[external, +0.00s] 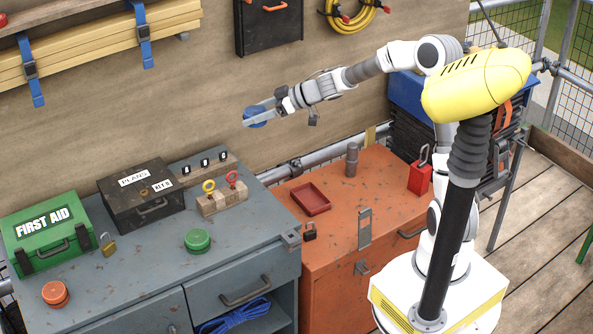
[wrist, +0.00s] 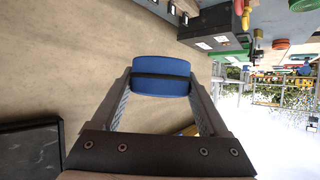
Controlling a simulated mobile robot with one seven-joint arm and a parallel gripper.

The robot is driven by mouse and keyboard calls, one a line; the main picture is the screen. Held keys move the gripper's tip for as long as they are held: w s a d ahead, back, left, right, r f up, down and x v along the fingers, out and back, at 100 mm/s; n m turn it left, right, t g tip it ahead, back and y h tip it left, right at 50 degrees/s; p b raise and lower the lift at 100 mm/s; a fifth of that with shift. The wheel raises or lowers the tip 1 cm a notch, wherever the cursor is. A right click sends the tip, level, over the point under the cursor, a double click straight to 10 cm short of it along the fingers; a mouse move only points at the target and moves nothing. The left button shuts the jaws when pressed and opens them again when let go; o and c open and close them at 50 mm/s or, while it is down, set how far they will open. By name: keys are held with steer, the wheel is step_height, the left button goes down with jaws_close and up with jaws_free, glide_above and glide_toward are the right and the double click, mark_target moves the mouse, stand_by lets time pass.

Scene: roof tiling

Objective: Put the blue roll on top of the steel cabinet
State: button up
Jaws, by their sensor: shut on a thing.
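The blue roll (external: 254,119) is held in the air by my gripper (external: 259,114), in front of the plywood wall. In the wrist view the blue roll (wrist: 161,70) sits between the two fingertips, with a dark band around its middle. The grey-blue steel cabinet (external: 150,238) stands below and to the left of my gripper. The roll is well above its top and apart from it. An orange cabinet (external: 348,192) stands to its right, below my arm.
On the grey-blue top are a green first aid box (external: 48,233), a black box (external: 140,197), a padlock (external: 107,244), a wooden block with rings (external: 221,198), a green roll (external: 198,240) and an orange roll (external: 55,293). A red tray (external: 310,199) lies on the orange cabinet.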

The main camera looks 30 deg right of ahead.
steer(key=s+a+n+g+y+p, duration=0.1)
steer(key=s+a+n+g+p, duration=0.1)
steer(key=a, duration=0.5)
steer(key=s+a+n+g+y+p, duration=0.1)
steer(key=s+a+n+p, duration=0.15)
steer(key=a, duration=0.45)
steer(key=n+g+y, duration=0.1)
steer(key=n+g, duration=0.2)
glide_above(172, 256)
step_height(172, 256, down, 15)
steer(key=shift+d+r+b, duration=0.1)
steer(key=shift+r+b, duration=0.1)
steer(key=shift+b, duration=0.25)
steer(key=shift+f+b, duration=0.3)
steer(key=shift+f, duration=1.65)
steer(key=shift+f, duration=0.25)
steer(key=o, duration=1.3)
